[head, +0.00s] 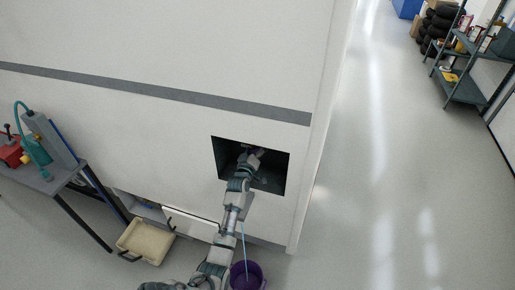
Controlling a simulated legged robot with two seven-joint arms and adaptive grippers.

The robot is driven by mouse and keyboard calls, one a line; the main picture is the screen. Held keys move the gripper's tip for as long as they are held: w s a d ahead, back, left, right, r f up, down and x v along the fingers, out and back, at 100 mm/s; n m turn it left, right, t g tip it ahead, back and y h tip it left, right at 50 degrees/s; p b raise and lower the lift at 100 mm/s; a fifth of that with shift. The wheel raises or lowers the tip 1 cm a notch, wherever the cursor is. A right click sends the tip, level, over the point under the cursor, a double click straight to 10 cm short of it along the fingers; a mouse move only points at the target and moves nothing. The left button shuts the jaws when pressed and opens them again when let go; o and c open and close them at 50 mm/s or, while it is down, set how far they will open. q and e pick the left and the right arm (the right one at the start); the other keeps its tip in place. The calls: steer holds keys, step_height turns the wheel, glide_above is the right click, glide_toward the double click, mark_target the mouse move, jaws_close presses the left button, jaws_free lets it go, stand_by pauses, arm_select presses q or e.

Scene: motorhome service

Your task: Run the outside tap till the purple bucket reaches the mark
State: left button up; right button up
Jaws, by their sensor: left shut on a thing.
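The purple bucket (256,274) stands on the floor against the motorhome wall, at the bottom of the head view and partly cut off by the frame edge. A thin light-blue line (244,246), which looks like running water, drops into it. My left gripper (252,158) is inside the dark square recess (278,180) in the wall, above the bucket. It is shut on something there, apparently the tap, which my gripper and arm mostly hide. The bucket's mark and water level cannot be made out. My right gripper is out of view.
A grey table (45,182) with a teal bottle-like item (35,148) and a red item (10,152) stands at the left. A cream tray (146,243) lies on the floor near an open low hatch. Shelving (462,85) and tyres (436,25) stand far right. The right-hand floor is clear.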

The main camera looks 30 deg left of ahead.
arm_select(q)
steer(key=shift+a+r, duration=0.15)
steer(key=shift+r, duration=0.1)
steer(key=o, duration=1.4)
steer(key=shift+f, duration=0.1)
steer(key=shift+s+f, duration=0.1)
steer(key=shift+s, duration=0.3)
steer(key=v, duration=1.1)
steer(key=shift+s, duration=0.1)
steer(key=shift+f, duration=0.1)
